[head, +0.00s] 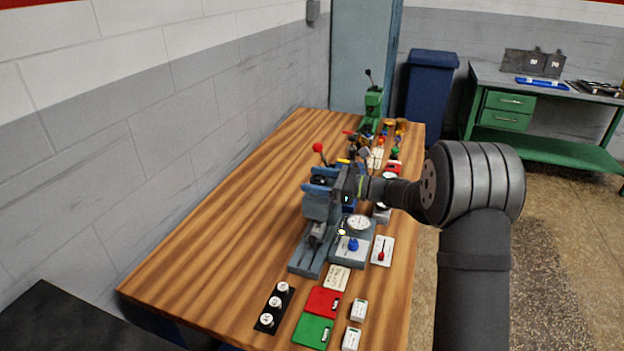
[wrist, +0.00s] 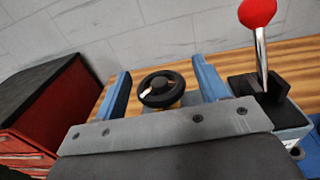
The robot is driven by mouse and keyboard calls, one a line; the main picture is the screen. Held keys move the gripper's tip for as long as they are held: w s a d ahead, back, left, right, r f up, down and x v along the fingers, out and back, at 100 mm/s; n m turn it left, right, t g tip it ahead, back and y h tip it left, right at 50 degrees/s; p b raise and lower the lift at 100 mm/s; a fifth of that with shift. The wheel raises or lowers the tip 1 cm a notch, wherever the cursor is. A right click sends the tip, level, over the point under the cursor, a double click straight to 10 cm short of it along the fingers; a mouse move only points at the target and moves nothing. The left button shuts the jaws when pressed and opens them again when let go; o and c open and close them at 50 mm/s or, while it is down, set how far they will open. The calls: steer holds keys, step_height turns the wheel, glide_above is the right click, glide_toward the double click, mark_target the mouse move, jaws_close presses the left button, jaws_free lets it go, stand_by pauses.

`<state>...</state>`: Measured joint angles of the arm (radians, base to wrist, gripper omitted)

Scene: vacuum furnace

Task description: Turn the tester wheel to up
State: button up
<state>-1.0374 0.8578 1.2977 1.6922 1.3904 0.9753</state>
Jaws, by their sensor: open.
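The tester wheel is a small black handwheel (wrist: 161,101) with a yellowish part below its rim, in the middle of the wrist view. In the head view, the dark wheel (head: 320,181) sits on top of the grey-blue tester (head: 317,208). My gripper (wrist: 161,68) is open, with one blue finger on the left of the wheel and one on the right. Gaps show between the wheel and both fingers. In the head view, my gripper (head: 317,180) reaches in from the right at the height of the wheel. The wheel's lower side is partly hidden.
A lever with a red ball (wrist: 258,12) stands right of the wheel, close to my right finger. A dial gauge (head: 358,223) and a panel with a blue knob (head: 353,244) are nearby. The table's left side (head: 220,235) is clear.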

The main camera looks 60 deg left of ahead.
steer(key=shift+s+a, duration=0.45)
steer(key=shift+s, duration=0.1)
steer(key=c, duration=1)
steer(key=shift+w+a+m+t+y, duration=0.1)
steer(key=shift+m+t+y, duration=0.7)
steer(key=shift+t+y, duration=0.1)
steer(key=o, duration=1)
steer(key=v, duration=1.7)
steer(key=shift+w, duration=0.2)
